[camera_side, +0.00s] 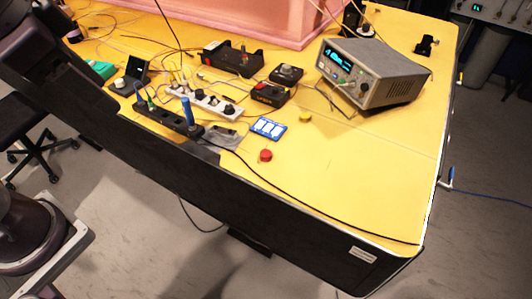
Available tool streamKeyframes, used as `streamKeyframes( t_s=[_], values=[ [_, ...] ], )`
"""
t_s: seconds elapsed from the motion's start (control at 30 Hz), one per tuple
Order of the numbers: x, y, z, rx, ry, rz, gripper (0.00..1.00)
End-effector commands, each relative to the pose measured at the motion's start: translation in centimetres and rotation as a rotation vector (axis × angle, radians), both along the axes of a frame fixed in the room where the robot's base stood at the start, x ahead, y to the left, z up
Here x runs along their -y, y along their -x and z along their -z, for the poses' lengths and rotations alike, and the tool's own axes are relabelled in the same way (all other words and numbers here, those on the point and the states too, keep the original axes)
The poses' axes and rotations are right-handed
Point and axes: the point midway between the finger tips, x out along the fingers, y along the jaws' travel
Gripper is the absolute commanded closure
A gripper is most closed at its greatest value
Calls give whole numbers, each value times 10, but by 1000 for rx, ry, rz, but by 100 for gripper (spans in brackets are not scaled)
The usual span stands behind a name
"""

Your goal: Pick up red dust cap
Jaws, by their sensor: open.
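The red dust cap (265,155) is a small round red piece on the yellow table top (340,185). It sits near the table's front edge, with clear surface around it. Parts of my arm show at the left of the side view, but my gripper is not visible in it. Nothing touches the cap.
A blue-and-white card (268,128) lies just behind the cap, and a yellow cap (305,117) sits behind to the right. A thin black cable runs along the front edge. Power strips (205,102) stand left; a grey bench instrument (372,75) stands behind. The right front is clear.

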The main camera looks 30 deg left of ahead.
Motion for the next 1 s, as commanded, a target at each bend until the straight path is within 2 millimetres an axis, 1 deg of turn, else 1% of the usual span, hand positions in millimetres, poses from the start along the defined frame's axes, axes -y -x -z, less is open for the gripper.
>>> streamKeyframes(
  t_s=[0.03,0.07,0.1,0.17,0.2,0.27,0.3,0.4,0.5,0.57,0.77,0.9,1.0],
  values=[
    [11,-29,0,-49,-51,142,50],
    [19,-46,1,-74,-83,238,50],
    [31,-69,7,-108,-123,369,50],
    [51,-103,21,-158,-177,571,50],
    [67,-125,35,-189,-207,707,50],
    [91,-152,61,-230,-242,904,50],
    [105,-166,79,-253,-259,1021,50],
    [136,-189,122,-293,-285,1257,50],
    [153,-199,150,-312,-293,1394,50],
    [157,-201,159,-317,-295,1434,50],
    [158,-202,187,-321,-297,1449,50],
    [159,-202,215,-322,-297,1448,50],
    [158,-203,227,-319,-297,1446,50]
  ],
)
